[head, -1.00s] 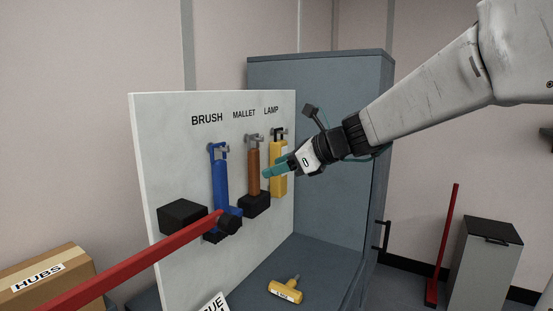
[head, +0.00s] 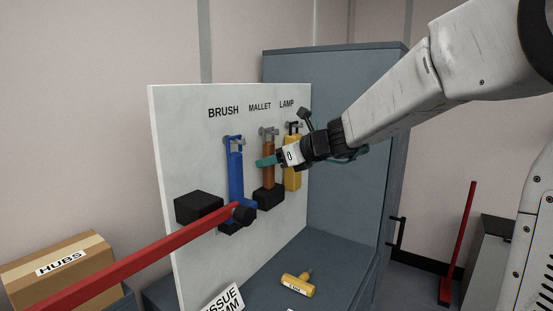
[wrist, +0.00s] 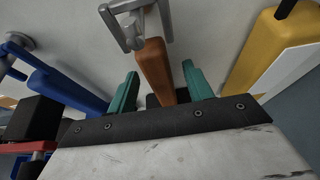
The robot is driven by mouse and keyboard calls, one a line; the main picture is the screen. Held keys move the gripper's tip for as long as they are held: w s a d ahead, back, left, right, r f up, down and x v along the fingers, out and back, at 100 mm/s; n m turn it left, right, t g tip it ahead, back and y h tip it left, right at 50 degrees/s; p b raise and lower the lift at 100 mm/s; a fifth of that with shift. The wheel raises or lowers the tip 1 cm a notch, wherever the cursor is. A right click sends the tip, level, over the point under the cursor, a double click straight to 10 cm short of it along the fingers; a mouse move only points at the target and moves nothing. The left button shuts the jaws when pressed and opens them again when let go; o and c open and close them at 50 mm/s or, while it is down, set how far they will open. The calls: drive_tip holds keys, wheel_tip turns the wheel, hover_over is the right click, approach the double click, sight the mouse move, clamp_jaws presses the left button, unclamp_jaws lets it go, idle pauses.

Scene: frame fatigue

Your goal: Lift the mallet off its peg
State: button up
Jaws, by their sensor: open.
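The mallet hangs head down on the white board under the label MALLET, with a brown handle (head: 268,149) and a black head (head: 269,197). Its handle top is at a grey metal peg (head: 269,132). My gripper (head: 262,161) is in front of the handle, its teal fingers open. In the wrist view the handle (wrist: 154,66) stands between the two spread fingers (wrist: 160,72), with a gap visible on each side. The mallet head is mostly hidden there behind the gripper body.
The blue brush (head: 236,175) hangs left of the mallet and the yellow lamp (head: 293,170) close on its right. A red bar (head: 130,262) reaches in front of the board near the brush. A black block (head: 198,207) juts out at left. A yellow tool (head: 298,285) lies below.

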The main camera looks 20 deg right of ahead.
clamp_jaws()
drive_tip(key=shift+r, duration=0.1)
drive_tip(key=shift+r, duration=0.5)
drive_tip(key=shift+s, duration=0.1)
idle(0.3)
drive_tip(key=s+d, duration=0.4)
drive_tip(key=s, duration=0.1)
drive_tip(key=shift+s, duration=0.25)
idle(0.8)
idle(0.4)
